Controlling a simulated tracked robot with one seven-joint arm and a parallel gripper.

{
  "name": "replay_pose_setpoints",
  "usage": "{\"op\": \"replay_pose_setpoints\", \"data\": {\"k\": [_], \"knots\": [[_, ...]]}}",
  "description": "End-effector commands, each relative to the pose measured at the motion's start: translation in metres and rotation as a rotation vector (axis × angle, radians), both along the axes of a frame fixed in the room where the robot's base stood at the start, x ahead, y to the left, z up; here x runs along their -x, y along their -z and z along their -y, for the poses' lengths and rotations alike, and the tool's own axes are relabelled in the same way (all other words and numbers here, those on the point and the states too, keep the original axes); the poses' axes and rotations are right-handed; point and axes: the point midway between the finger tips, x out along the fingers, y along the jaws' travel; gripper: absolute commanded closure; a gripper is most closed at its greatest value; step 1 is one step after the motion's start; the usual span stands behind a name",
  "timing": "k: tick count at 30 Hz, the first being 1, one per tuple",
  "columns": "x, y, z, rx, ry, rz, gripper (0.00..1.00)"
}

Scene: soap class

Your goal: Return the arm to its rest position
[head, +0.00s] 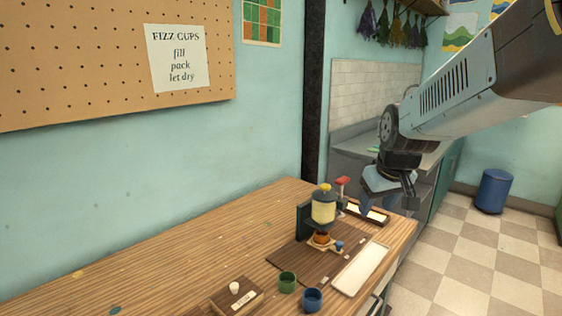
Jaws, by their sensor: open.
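My arm reaches in from the upper right of the head view. My gripper (390,202) hangs pointing down beyond the right end of the wooden table (170,255), near a small framed tray (367,212). It is open, and I see nothing held between its fingers. The finger on the left is partly hard to make out against the tray and table edge.
A dispenser with yellow contents (323,208) stands over an orange-brown cup (321,238). A green cup (288,281), a blue cup (312,299), a long white tray (361,269) and a wooden box (237,297) are nearby. A blue bin (494,191) stands on the floor.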

Motion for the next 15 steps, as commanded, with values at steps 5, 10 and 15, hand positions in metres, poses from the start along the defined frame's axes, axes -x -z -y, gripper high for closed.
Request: {"op": "replay_pose_setpoints", "data": {"k": [5,10,15], "knots": [[0.033,-0.019,0.002,-0.008,0.049,0.024,0.47],[0.064,-0.033,0.006,-0.025,0.098,0.042,0.47],[0.095,-0.043,0.011,-0.049,0.146,0.06,0.47]]}}
